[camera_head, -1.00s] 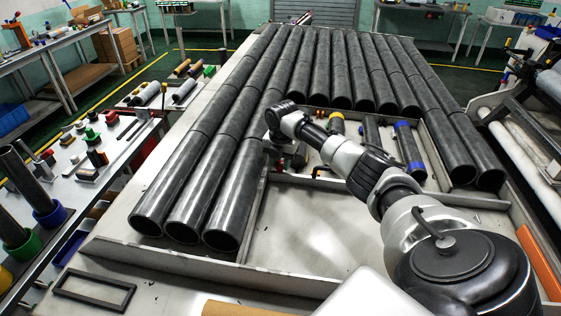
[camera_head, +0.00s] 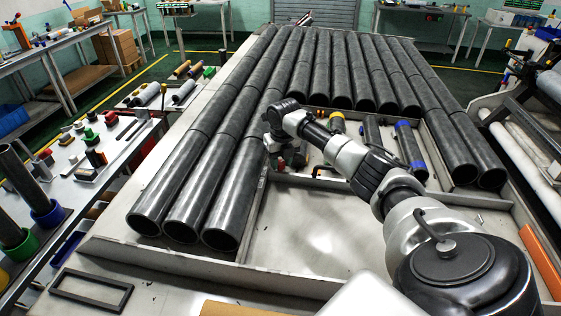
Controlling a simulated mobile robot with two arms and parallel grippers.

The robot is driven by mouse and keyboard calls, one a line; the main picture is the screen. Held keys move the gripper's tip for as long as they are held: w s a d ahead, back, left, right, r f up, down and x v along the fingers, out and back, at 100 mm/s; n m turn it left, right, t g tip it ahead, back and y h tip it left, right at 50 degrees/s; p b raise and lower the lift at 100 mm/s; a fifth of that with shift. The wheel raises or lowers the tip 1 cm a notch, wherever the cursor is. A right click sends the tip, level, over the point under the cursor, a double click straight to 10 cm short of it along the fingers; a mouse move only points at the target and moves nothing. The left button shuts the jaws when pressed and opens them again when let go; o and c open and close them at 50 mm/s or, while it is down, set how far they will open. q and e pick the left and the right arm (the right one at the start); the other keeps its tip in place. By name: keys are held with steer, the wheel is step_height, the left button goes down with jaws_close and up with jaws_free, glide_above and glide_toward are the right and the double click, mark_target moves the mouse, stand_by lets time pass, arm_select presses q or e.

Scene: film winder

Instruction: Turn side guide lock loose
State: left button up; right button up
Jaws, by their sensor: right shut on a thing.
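My right arm reaches in from the lower right, and my right gripper (camera_head: 278,152) points down at the inner edge of the left tube rows. It is shut on a small part there, most likely the side guide lock, which my wrist and fingers largely hide. A bit of red shows by the fingertips; I cannot tell what it belongs to. The side guide (camera_head: 254,208) is a thin metal rail running along the right side of the left tubes. How far the lock is turned cannot be seen. My left gripper is not in view.
Long dark tubes (camera_head: 190,170) lie in rows on the left, back and right of the metal table. Shorter tubes, one with blue bands (camera_head: 410,150), lie just right of my wrist. The metal bed (camera_head: 310,235) in front is clear. A side bench (camera_head: 60,190) holds small parts.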

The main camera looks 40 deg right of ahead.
steer(key=shift+w+r+n, duration=0.1)
steer(key=shift+r+n, duration=0.05)
steer(key=shift+n, duration=0.15)
steer(key=o, duration=0.8)
steer(key=shift+c, duration=0.2)
steer(key=shift+o, duration=0.8)
steer(key=shift+d, duration=0.15)
steer(key=shift+a, duration=0.2)
